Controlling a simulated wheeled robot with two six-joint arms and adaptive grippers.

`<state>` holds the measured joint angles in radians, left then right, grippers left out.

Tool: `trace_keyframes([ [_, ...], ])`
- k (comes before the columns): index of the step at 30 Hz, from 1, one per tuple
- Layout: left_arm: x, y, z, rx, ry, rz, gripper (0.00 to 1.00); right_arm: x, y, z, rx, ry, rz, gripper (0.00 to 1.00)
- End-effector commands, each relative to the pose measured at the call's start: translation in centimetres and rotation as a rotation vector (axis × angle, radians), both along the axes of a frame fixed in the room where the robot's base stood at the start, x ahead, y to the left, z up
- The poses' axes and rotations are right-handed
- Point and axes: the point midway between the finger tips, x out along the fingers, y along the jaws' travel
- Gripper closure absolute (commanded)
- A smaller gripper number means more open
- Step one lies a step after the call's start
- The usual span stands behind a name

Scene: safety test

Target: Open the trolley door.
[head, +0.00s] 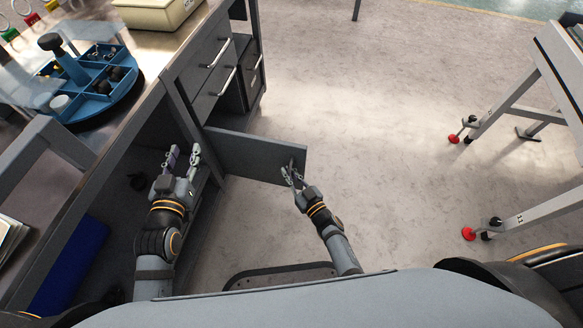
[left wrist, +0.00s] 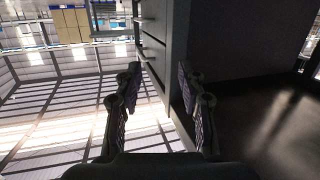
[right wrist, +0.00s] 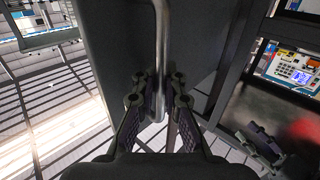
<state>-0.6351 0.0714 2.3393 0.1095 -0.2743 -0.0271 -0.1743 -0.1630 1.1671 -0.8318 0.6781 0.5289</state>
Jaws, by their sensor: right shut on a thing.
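The trolley door (head: 245,155) is a grey panel that stands swung out from the workbench cabinet, with the dark interior open to its left. My right gripper (head: 291,173) is at the door's outer end. In the right wrist view the door handle (right wrist: 162,45) is a vertical silver bar, and my right gripper (right wrist: 160,92) is shut on its lower part. My left gripper (head: 182,154) is open and empty in front of the cabinet opening, left of the door. In the left wrist view the fingers of my left gripper (left wrist: 160,85) are apart with nothing between them.
Drawers with silver handles (head: 226,80) are beyond the door. A blue round organiser (head: 95,95) and a pale box (head: 155,12) stand on the worktop. A blue object (head: 70,265) lies inside the cabinet. The floor (head: 370,130) right of the door is clear up to a table frame (head: 535,215).

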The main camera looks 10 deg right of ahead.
Motion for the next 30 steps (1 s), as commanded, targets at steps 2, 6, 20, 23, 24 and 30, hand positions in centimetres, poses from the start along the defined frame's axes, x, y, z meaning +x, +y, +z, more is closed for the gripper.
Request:
trace_keyframes([
  [2, -0.3, 0.0, -1.1, -0.001, 0.045, -0.002, 0.6, -0.5, -0.3, -0.4, -0.008, 0.011, -0.003, 1.0],
  [6, -0.8, -0.1, -2.3, -0.002, 0.096, -0.003, 0.6, -0.8, -0.2, -0.4, -0.006, 0.01, -0.004, 1.0],
  [20, -1.0, -0.1, -2.9, -0.003, 0.118, -0.005, 0.6, -0.9, -0.1, -0.5, -0.006, 0.01, -0.004, 1.0],
  [23, -0.9, -0.1, -2.9, -0.002, 0.117, -0.005, 0.6, -0.9, -0.1, -0.5, -0.006, 0.01, -0.003, 0.82],
  [24, -0.9, -0.1, -2.9, -0.002, 0.117, -0.005, 0.6, -0.9, -0.1, -0.5, -0.006, 0.01, -0.003, 0.81],
  [30, -0.9, -0.1, -2.9, -0.002, 0.116, -0.005, 0.6, -0.8, 0.1, -0.2, -0.004, 0.005, -0.002, 0.81],
])
